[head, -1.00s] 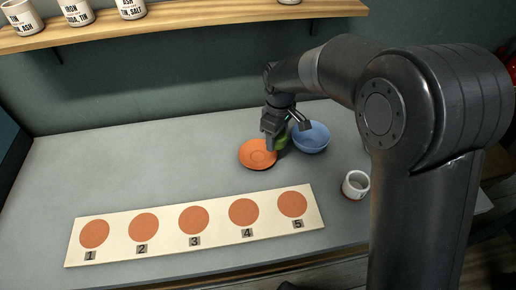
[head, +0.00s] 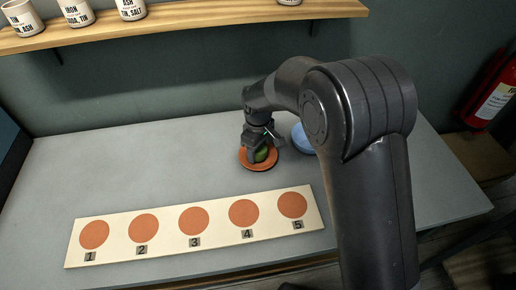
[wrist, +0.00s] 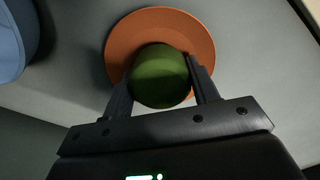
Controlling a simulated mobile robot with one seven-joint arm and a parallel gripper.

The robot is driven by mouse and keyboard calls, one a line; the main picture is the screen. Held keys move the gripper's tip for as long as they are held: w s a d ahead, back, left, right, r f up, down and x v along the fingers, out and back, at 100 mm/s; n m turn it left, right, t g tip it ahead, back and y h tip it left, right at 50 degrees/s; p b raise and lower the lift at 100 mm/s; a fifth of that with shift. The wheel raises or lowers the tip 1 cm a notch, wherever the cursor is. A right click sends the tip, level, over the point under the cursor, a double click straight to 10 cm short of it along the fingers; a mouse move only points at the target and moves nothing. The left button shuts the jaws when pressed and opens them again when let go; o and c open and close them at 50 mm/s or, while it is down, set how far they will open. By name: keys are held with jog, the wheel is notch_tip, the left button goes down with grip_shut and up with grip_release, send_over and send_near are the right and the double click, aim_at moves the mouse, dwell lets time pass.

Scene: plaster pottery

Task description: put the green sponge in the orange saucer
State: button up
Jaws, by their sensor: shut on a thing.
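The green sponge (wrist: 160,77) is round and sits between the two fingers of my gripper (wrist: 160,88) in the wrist view. My gripper is shut on it. The orange saucer (wrist: 120,42) lies directly beyond the sponge in the wrist view, its rim showing around the sponge. In the head view my gripper (head: 260,154) holds the sponge (head: 262,155) over the saucer (head: 258,167). I cannot tell whether the sponge touches the saucer.
A blue bowl (head: 302,138) stands right of the saucer, partly hidden by my arm. A pale board (head: 118,243) with numbered orange discs lies in front. A shelf (head: 200,18) with labelled cups hangs behind. The table's left part is clear.

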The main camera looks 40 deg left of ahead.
jog(key=shift+f, duration=0.25)
jog(key=shift+f, duration=0.35)
jog(key=o, duration=0.7)
jog(key=shift+f, duration=0.1)
jog(key=shift+c, duration=0.2)
notch_tip(320, 180, up, 14)
jog(key=shift+f, duration=0.25)
